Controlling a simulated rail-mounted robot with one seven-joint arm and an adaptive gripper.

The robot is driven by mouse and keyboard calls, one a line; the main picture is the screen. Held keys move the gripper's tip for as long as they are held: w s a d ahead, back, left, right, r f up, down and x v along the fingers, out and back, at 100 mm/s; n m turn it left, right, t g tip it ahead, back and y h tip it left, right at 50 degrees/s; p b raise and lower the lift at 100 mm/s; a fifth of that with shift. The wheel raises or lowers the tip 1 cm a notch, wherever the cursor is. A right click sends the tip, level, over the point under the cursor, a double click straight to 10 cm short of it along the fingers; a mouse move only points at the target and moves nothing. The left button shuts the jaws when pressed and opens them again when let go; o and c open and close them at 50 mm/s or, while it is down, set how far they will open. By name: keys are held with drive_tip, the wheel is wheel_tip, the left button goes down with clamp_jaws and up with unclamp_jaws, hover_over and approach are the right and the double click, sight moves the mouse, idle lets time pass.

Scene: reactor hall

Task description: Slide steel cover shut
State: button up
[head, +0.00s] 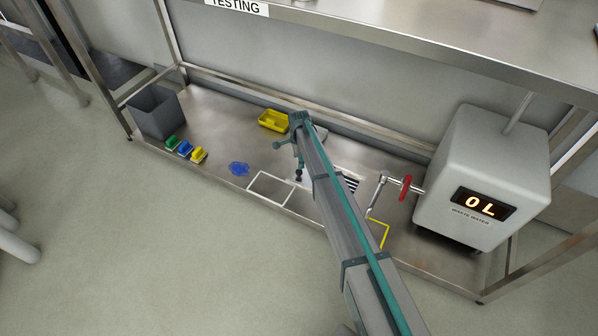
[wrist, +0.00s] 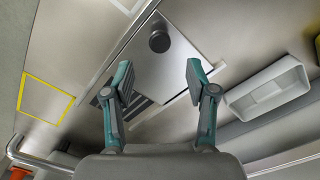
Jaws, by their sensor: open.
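The steel cover (wrist: 185,65) is a flat plate with a round dark knob (wrist: 159,42) on it, seen in the wrist view. Beside and partly under it shows a dark slatted grate (wrist: 140,108), which also shows right of my arm in the head view (head: 352,183). My gripper (wrist: 158,72) is open and empty, its two fingers apart over the cover, with the knob beyond the fingertips in the picture. I cannot tell its height above the plate. In the head view my arm hides most of the cover.
A pale rectangular tray (wrist: 268,88) lies right of the cover in the wrist view. A shelf overhangs behind.

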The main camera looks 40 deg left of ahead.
sight(299, 171)
wheel_tip(299, 171, down, 8)
drive_tip(key=shift+r+b, duration=0.25)
drive_tip(key=shift+b, duration=0.85)
clamp_jaws()
